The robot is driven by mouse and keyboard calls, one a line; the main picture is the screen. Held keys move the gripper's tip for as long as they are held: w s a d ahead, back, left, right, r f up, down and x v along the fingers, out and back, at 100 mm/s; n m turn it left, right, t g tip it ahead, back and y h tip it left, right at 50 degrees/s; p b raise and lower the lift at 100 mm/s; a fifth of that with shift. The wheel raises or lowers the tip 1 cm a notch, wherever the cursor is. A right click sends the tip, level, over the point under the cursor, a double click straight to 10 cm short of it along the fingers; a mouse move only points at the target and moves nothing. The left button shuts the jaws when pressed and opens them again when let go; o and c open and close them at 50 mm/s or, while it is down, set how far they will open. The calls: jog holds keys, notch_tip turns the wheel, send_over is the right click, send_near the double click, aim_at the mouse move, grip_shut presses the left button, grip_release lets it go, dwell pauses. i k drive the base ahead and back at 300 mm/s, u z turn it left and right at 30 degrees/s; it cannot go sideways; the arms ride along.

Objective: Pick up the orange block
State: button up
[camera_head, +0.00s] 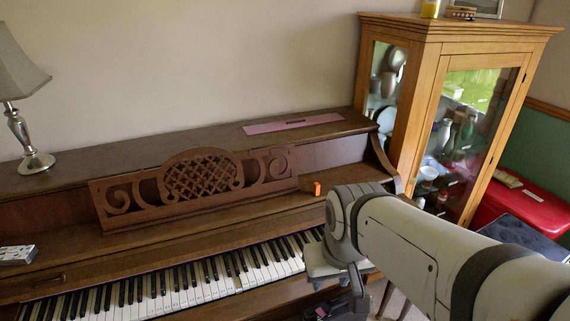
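The orange block (317,188) is small and stands on the brown wooden ledge of the piano, just right of the carved music stand. Nothing covers it in this view. My arm reaches in from the lower right, and its elbow is near the block in the picture, to the right and below. My gripper (338,308) is dark and low at the bottom edge, in front of and below the keyboard's right end. It is apart from the block. Its fingers are too dark and cut off to tell their opening.
The carved music stand (195,185) rises left of the block. The piano keys (170,290) run below the ledge. A grey box (18,255) lies at the far left. A lamp (28,130) and a pink strip (293,124) are on the piano top. A glass cabinet (425,100) stands right.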

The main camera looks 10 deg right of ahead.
aim_at(316, 186)
jog(key=z, duration=0.05)
jog(key=i, duration=1)
jog(key=u, duration=0.05)
